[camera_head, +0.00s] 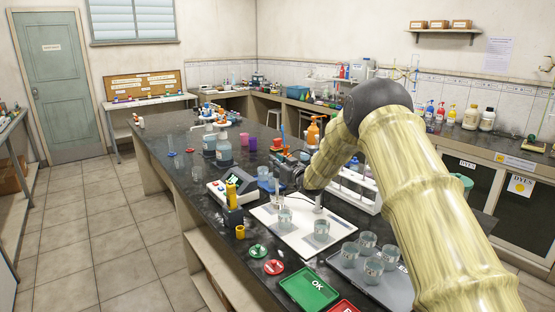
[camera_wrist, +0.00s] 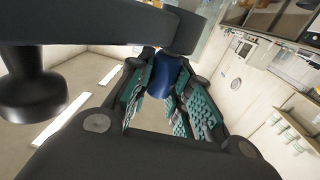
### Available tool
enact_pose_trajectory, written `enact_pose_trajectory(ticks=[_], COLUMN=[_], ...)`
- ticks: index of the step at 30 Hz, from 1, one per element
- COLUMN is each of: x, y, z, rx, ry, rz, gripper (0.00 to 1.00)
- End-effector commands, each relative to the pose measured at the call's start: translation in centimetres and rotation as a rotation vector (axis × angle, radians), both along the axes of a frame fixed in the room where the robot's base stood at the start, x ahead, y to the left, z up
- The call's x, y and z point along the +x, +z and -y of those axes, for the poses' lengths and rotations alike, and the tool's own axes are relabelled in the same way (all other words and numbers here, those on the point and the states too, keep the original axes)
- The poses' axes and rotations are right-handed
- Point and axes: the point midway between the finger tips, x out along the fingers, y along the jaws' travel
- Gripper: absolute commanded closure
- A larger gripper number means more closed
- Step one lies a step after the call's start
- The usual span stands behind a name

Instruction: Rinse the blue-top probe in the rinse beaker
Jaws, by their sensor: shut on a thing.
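My gripper (camera_head: 287,178) is over the dark bench, near the white tray, partly hidden behind my arm. In the wrist view its green-padded fingers (camera_wrist: 172,100) are closed around the blue top of the probe (camera_wrist: 172,76). A thin pale shaft (camera_head: 277,192) shows below the gripper in the head view. It points down towards a glass beaker (camera_head: 285,217) on the white tray. I cannot tell whether its tip is inside. A second beaker (camera_head: 321,230) stands on the same tray to the right. No readable label shows which beaker is for rinsing.
A meter (camera_head: 235,185) and a yellow probe in its holder (camera_head: 233,214) stand left of the tray. Several beakers (camera_head: 367,240) stand on a grey mat at right. A green OK mat (camera_head: 308,288) lies in front. A tube rack (camera_head: 355,193) stands behind my arm.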

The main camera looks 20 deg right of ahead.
Motion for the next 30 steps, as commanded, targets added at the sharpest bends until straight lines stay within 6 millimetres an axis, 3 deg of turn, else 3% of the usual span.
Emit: enact_pose_trajectory(ticks=[9,10,14,24,30], x=[0.1,0.1,0.1,0.0,-1.7], y=[0.0,0.1,0.1,0.0,0.1], z=[0.2,0.2,0.1,0.0,0.5], rx=[0.000,0.000,0.000,0.000,0.001], ry=[-0.002,-0.002,-0.002,0.000,-0.001], rz=[0.004,0.004,0.004,0.003,0.002], gripper=[1.00,0.78,0.57,0.57,0.57])
